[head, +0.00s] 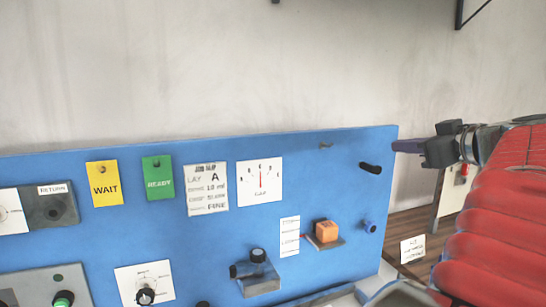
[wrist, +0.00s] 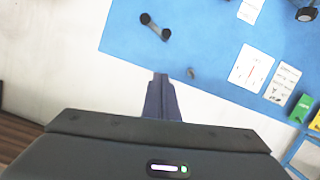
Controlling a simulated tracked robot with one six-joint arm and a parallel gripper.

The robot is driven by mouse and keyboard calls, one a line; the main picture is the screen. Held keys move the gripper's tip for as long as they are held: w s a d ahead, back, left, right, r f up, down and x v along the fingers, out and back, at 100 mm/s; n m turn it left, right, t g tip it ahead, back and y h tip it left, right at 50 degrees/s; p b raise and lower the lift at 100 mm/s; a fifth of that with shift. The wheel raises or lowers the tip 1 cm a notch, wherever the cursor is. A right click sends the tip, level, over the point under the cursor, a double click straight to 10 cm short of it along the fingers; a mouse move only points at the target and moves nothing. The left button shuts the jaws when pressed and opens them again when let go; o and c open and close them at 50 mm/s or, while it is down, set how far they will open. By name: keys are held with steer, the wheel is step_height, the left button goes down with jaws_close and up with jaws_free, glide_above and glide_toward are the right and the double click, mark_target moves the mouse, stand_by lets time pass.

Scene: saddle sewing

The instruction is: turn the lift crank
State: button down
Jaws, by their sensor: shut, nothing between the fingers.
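The crank, a short dark bar with a round knob at each end, is on the upper right of the blue panel (head: 225,240). It shows as a black stub (head: 371,168) in the head view and as a slanted bar (wrist: 156,28) in the wrist view. My gripper (head: 398,146) is at the panel's upper right edge in the head view, just right of the crank. Its fingers (wrist: 161,78) are shut together and empty, apart from the crank. In the wrist view the crank lies beyond the fingertips.
A small peg (head: 325,145) sticks out near the panel's top edge. A dial card (head: 260,186) is to the left. Below are an orange block (head: 326,231) on a bracket and a blue knob (head: 368,226).

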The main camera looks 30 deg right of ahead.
steer(key=shift+w+a, duration=0.1)
steer(key=shift+w, duration=0.1)
glide_above(372, 168)
steer(key=s+a, duration=0.1)
step_height(372, 168, down, 2)
steer(key=f, duration=0.2)
steer(key=d+f, duration=0.1)
steer(key=f, duration=0.1)
steer(key=shift+f, duration=0.2)
steer(key=shift+s+f, duration=0.1)
stand_by(0.6)
